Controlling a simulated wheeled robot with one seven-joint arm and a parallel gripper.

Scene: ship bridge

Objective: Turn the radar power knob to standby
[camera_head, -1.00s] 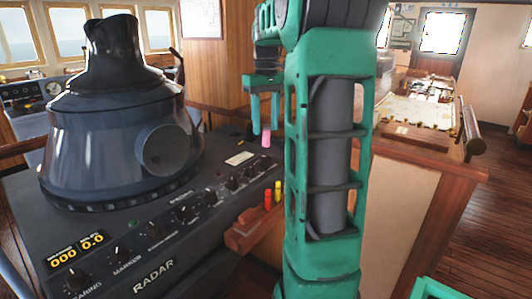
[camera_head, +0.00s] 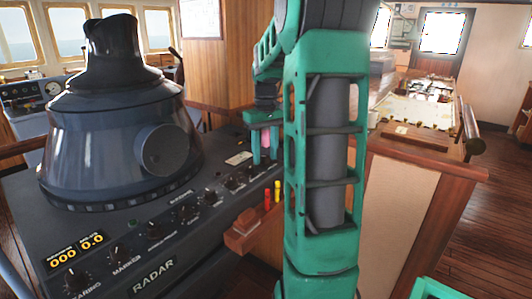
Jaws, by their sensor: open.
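The dark radar console (camera_head: 190,262) fills the lower left of the head view, with "RADAR" lettering and a row of black knobs along its front. One of these knobs (camera_head: 231,183) is in the row's right half; I cannot read which is the power knob, nor its setting. My green gripper (camera_head: 265,161) points down over the console's far right part, fingers apart. A small pink piece (camera_head: 266,141) shows between the fingers; I cannot tell whether they touch it or what it is. My arm hides the console's right end.
The large radar viewing hood (camera_head: 115,140) stands on the console, left of my gripper. Red and yellow pens (camera_head: 272,194) stand in a wooden holder (camera_head: 243,232) at the console's front. A wooden chart table (camera_head: 420,170) lies right of my arm.

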